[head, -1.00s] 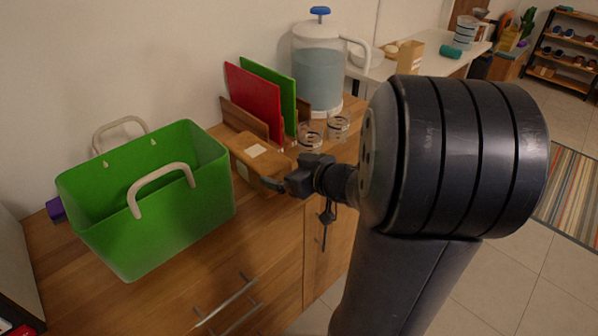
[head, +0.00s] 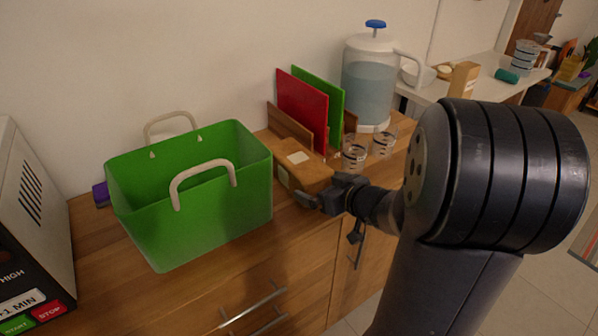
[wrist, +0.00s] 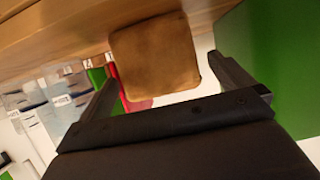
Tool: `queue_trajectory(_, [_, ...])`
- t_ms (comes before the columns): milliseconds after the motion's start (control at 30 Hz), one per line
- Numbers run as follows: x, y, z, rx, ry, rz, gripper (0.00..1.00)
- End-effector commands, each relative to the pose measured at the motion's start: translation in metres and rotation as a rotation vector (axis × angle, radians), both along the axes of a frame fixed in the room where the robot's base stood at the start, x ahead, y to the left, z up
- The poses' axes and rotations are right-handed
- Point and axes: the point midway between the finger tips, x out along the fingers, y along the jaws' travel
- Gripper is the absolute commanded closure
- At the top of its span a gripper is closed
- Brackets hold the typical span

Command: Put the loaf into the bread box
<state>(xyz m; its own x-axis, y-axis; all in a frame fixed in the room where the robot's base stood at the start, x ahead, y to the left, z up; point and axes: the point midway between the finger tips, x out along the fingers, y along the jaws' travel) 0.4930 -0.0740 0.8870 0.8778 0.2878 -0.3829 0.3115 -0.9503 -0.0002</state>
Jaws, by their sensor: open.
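The loaf (head: 302,176) is a brown block with a pale label on top. It lies on the wooden counter, right of the green box. It also shows in the wrist view (wrist: 155,58), between the fingers' lines. My gripper (head: 318,196) is open at the loaf's near end, one finger on either side in the wrist view; I cannot tell whether they touch it. The far finger is hidden in the head view. The green open-topped box (head: 210,220) with two cream handles stands left of the loaf; it may be the bread box. It looks empty, its floor partly hidden.
Red and green boards (head: 302,108) stand in a wooden rack behind the loaf. Glass jars (head: 354,157) and a water dispenser (head: 368,85) stand to the right. An appliance with buttons (head: 30,230) is at far left. A purple item (head: 101,194) sits behind the box.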

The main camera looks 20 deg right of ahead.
Motion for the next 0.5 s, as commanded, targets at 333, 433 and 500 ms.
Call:
queue_trajectory(333, [0.027,0.008,-0.006,0.001,0.003,0.002,0.0])
queue_trajectory(433, [0.038,0.011,-0.011,0.002,0.003,0.001,0.0])
queue_trajectory(500, [0.045,0.013,-0.014,0.001,0.001,0.001,0.0])
